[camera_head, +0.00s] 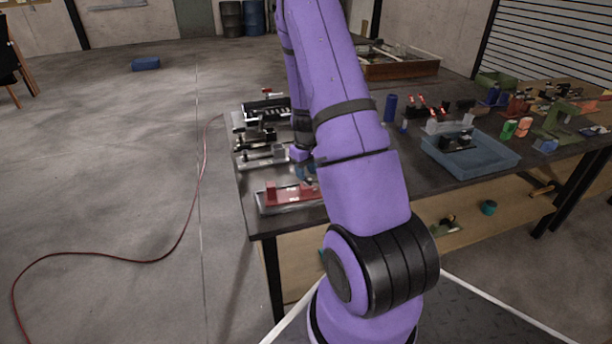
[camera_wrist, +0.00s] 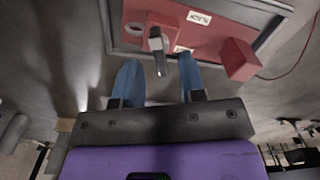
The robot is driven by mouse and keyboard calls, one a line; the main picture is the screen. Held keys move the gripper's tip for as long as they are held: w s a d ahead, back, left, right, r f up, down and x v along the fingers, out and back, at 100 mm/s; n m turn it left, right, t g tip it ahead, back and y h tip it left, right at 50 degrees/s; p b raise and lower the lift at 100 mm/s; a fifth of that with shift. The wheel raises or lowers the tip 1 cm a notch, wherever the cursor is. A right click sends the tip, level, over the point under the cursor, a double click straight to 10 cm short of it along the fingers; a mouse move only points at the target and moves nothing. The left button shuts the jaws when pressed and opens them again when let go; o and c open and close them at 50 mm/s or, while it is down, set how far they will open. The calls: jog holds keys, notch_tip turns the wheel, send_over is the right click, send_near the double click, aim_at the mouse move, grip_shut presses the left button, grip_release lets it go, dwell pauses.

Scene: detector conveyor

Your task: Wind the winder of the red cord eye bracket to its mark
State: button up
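The red cord eye bracket (camera_head: 285,193) sits in a shallow grey tray at the table's near left corner, its right part hidden by my arm. In the wrist view the red bracket (camera_wrist: 212,36) fills the upper middle, with a red block at right, a round eye at left and small white labels. Its winder (camera_wrist: 157,44), a grey and black crank, points toward me. My gripper (camera_wrist: 160,70) is open, its two blue fingers on either side of the winder's end with gaps showing. Whether the winder lies at fingertip depth is unclear. In the head view my gripper (camera_head: 308,172) is mostly hidden.
Several black and grey fixtures (camera_head: 262,135) stand behind the bracket along the table's left edge. A blue tray (camera_head: 470,158) holds a dark part at right. A blue cylinder (camera_head: 390,108) stands behind my arm. A red cord (camera_head: 205,165) runs across the floor.

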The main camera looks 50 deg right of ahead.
jog(key=shift+f, duration=1.05)
grip_shut()
jog(key=shift+m, duration=0.3)
jog(key=m, duration=0.6)
jog(key=shift+m, duration=0.3)
jog(key=m, duration=0.6)
jog(key=shift+m, duration=0.4)
